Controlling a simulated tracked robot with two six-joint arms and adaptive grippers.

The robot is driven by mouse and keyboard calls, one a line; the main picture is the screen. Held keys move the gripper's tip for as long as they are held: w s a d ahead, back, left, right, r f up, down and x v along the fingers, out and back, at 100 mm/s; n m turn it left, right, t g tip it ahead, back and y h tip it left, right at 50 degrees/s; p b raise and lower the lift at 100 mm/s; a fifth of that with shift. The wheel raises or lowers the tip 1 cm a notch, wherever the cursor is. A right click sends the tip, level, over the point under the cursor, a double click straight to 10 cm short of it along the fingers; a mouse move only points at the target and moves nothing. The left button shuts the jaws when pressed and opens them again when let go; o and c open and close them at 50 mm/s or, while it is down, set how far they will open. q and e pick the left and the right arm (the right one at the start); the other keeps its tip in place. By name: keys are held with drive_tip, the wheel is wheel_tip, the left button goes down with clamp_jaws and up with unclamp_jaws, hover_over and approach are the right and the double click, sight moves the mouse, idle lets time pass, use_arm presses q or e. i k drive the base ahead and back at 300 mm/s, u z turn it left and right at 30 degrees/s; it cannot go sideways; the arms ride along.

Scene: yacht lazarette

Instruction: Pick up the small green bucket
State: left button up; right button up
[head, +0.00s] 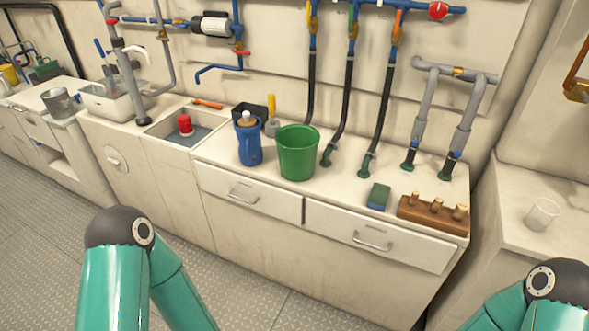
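The small green bucket (297,153) stands upright on the white counter (234,176), near its front edge, above the drawers. Its open rim faces up and it looks empty, though its bottom is hidden. Teal links of my two arms show at the lower left and lower right of the head view. Neither gripper is in view, and nothing touches the bucket.
A blue jug (248,140) stands close left of the bucket. Dark hoses (345,110) come down behind it. A green-blue sponge (379,197) and a wooden block with pegs (433,214) lie to the right. A sink (187,128) is at the left.

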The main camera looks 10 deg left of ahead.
sight(297, 145)
drive_tip(key=k, duration=1)
drive_tip(key=u, duration=0.35)
drive_tip(key=i, duration=1.15)
drive_tip(key=u, duration=0.55)
drive_tip(key=i, duration=1.15)
drive_tip(key=z, duration=0.45)
